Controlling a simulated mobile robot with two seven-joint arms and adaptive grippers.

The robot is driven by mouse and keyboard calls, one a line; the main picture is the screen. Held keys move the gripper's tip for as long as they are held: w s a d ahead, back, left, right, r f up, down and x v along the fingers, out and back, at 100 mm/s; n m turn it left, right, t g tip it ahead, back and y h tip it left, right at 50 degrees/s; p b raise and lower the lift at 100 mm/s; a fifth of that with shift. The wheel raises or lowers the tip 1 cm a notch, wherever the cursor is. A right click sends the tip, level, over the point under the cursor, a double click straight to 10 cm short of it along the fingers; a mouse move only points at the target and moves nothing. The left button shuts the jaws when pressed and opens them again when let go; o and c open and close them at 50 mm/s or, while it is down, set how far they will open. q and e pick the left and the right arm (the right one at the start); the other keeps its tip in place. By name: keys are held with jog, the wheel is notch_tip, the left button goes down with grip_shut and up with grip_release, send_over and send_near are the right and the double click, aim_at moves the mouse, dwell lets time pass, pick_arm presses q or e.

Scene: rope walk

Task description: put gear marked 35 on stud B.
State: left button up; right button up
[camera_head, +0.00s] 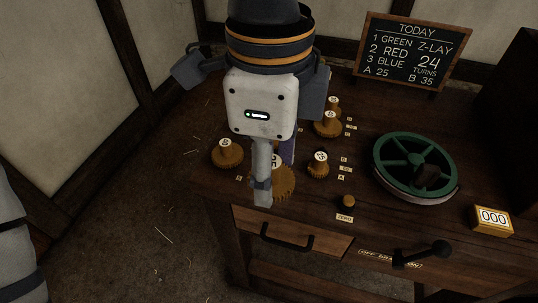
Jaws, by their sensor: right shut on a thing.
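My right gripper (264,192) comes down from the top and is shut on a brass gear (285,183) near the table's front edge. The number on this gear's knob is mostly hidden by the finger, so I cannot read it in full. Another brass gear (318,168) sits just right of it, by small letter tags (343,169). I cannot make out which tag or stud is B. My left gripper is out of the picture; only a grey part of my arm shows at the left edge.
More brass gears stand on the wooden table (380,235): one at left (227,154), two at the back (328,127).

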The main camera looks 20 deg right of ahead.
jog(key=shift+r, duration=1.55)
jog(key=shift+w, duration=0.1)
